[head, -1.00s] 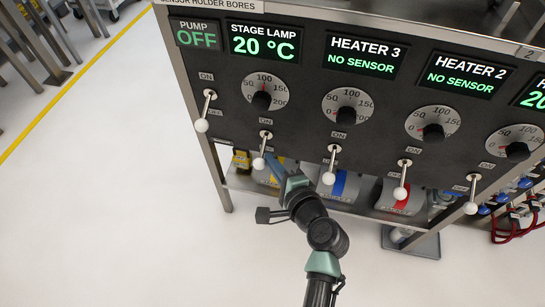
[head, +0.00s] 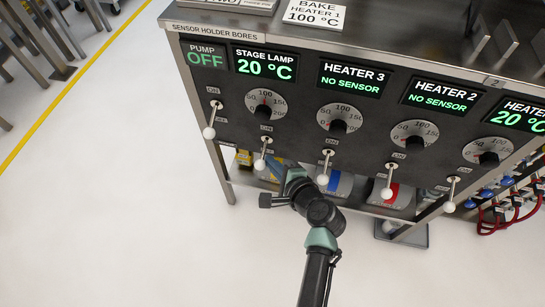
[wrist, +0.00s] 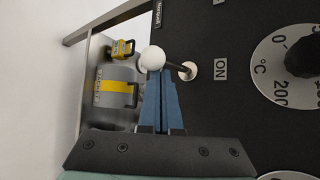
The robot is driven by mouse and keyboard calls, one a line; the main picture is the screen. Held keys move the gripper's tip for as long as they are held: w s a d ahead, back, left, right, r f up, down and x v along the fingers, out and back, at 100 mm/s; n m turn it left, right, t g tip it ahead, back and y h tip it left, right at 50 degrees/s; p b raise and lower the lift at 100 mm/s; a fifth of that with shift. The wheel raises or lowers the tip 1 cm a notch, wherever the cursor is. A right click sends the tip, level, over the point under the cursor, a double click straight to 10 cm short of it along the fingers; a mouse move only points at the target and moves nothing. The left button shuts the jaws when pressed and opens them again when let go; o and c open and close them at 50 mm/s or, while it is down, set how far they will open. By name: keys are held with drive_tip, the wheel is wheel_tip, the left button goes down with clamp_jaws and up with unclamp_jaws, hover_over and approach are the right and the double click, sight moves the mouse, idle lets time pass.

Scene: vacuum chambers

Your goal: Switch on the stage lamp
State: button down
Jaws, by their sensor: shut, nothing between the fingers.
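The stage lamp display (head: 265,63) reads 20 °C on the dark control panel. Below it are its round dial (head: 263,104) and its toggle lever (head: 263,154) with a white ball tip. The lever hangs down, away from the ON label (head: 266,128) above it. In the wrist view the lever's white ball (wrist: 153,58) is right at the tips of my blue fingers, and its dark stem runs to the panel. My gripper (head: 273,166) is shut with nothing between the fingers. It also shows in the wrist view (wrist: 158,75). Whether the tips touch the ball I cannot tell.
The pump lever (head: 209,132) is to the left, and the heater 3 lever (head: 324,168) is close on the right of my gripper. More heater levers and dials continue rightward. A yellow-banded cylinder (wrist: 115,87) sits below the panel. Open floor lies in front.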

sight(263, 153)
drive_tip(key=shift+a+r+m+g+p, duration=0.1)
drive_tip(key=shift+r+m+g+p, duration=0.65)
drive_tip(key=shift+p, duration=2.3)
drive_tip(key=shift+w+r+m+g+y+p, duration=0.15)
drive_tip(key=shift+r+g+p, duration=0.2)
drive_tip(key=shift+g+p, duration=0.4)
drive_tip(key=shift+r+m+g+y+p, duration=0.15)
drive_tip(key=shift+r+g+p, duration=0.3)
drive_tip(key=shift+p, duration=0.5)
drive_tip(key=shift+w+r+p, duration=0.15)
drive_tip(key=shift+p, duration=0.4)
drive_tip(key=shift+r, duration=0.2)
drive_tip(key=shift+r+p, duration=0.6)
drive_tip(key=shift+p, duration=0.25)
drive_tip(key=shift+r, duration=0.15)
